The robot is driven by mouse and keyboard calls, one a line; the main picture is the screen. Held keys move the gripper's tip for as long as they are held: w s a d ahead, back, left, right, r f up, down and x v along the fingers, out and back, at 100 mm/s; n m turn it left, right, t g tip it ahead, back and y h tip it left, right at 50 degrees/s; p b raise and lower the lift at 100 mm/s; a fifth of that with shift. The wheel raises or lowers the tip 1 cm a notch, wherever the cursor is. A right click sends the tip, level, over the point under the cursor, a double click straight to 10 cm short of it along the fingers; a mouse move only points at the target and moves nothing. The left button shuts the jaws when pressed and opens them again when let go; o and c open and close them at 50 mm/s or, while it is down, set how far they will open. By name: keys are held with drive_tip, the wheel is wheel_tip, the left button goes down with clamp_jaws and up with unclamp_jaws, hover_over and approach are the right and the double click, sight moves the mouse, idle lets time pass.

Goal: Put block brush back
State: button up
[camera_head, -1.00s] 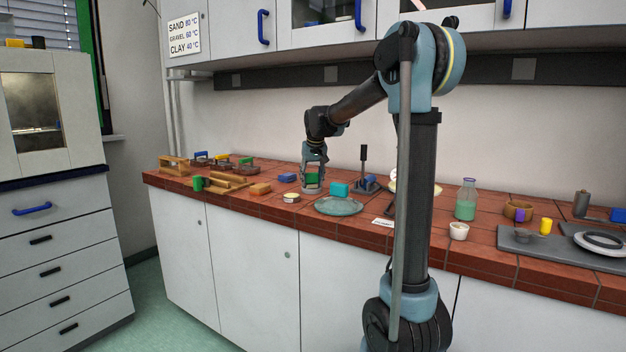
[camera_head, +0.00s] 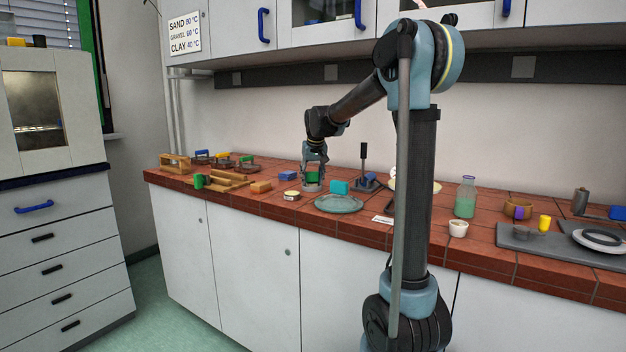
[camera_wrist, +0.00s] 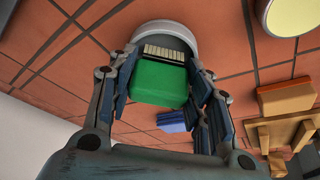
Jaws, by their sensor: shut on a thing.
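The block brush (camera_wrist: 160,83) is a green block with a row of pale bristles along one side. It sits between the two fingers of my gripper (camera_wrist: 163,92) in the wrist view. My gripper is shut on it. In the head view my gripper (camera_head: 314,165) points down over the bench with the green brush (camera_head: 313,177) in it. A round grey holder (camera_wrist: 180,27) is right by the bristle side of the brush, and shows just under it in the head view (camera_head: 312,187). I cannot tell whether they touch.
A blue block (camera_head: 288,176) lies left of my gripper. A glassy plate (camera_head: 339,204) and a teal block (camera_head: 339,187) stand close on the right. A round tin (camera_head: 292,195) and an orange block (camera_head: 261,187) lie in front and left on the tiled bench (camera_head: 285,212).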

sight(311, 183)
drive_tip(key=shift+s+f, duration=0.45)
drive_tip(key=shift+s, duration=0.15)
drive_tip(key=o, duration=1.5)
drive_tip(key=shift+w+f, duration=0.2)
drive_tip(key=shift+c, duration=0.2)
drive_tip(key=shift+o, duration=0.3)
drive_tip(key=shift+w+a+f+g, duration=0.1)
drive_tip(key=shift+w+f+g, duration=0.2)
drive_tip(key=shift+w+f, duration=0.5)
drive_tip(key=shift+s+r, duration=0.4)
drive_tip(key=shift+r, duration=0.2)
drive_tip(key=shift+c, duration=0.2)
drive_tip(key=shift+d, duration=0.2)
